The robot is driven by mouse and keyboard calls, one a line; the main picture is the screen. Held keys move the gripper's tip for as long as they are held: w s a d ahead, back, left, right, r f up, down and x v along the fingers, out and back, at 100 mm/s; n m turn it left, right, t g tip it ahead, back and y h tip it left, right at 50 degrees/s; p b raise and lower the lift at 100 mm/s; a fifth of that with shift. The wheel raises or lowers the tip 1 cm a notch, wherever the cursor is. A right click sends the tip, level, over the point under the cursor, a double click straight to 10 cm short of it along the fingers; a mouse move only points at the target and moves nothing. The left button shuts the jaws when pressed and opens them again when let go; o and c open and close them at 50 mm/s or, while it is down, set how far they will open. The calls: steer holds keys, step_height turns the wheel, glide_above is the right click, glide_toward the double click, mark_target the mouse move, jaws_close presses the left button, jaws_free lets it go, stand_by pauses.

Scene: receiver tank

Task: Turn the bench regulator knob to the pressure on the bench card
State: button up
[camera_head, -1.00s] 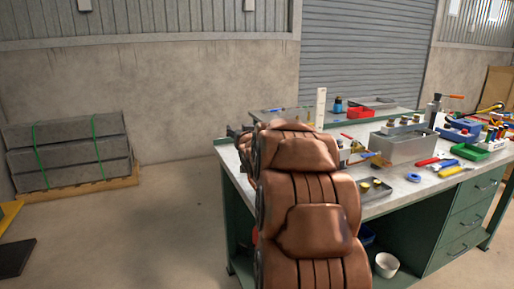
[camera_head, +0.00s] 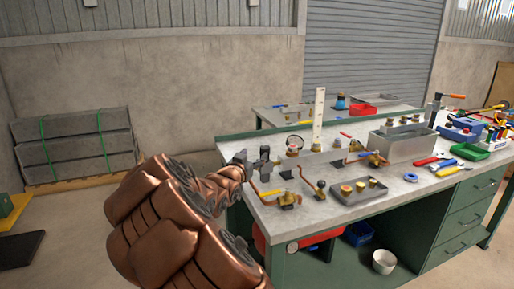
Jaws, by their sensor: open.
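The workbench (camera_head: 410,195) stands ahead, with small brass fittings and copper pipes on its left part. A round item that looks like a gauge (camera_head: 294,142) stands near the back left. I cannot tell which fitting is the regulator knob. A tall white upright strip (camera_head: 319,106) stands behind the fittings; no writing on it can be read, and I cannot tell if it is the bench card.
A metal box (camera_head: 402,146), a shallow tray (camera_head: 358,190) with brass parts, a green tray (camera_head: 474,151) and hand tools crowd the bench. A second bench (camera_head: 278,121) stands behind. A white bucket (camera_head: 385,262) sits underneath. The floor at left is mostly clear.

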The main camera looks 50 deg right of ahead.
mark_target(263, 150)
steer(key=shift+s+g, duration=0.3)
steer(key=shift+s, duration=0.3)
steer(key=shift+d, duration=0.1)
steer(key=shift+w+d+p, duration=0.15)
steer(key=shift+w+d, duration=0.1)
steer(key=shift+d, duration=0.95)
steer(key=shift+w+d+p, duration=0.1)
steer(key=shift+w+d, duration=0.15)
steer(key=shift+d, duration=1)
steer(key=shift+w+d+p, duration=0.15)
steer(key=shift+w+d, duration=0.1)
steer(key=shift+d, duration=0.95)
steer(key=shift+c, duration=0.2)
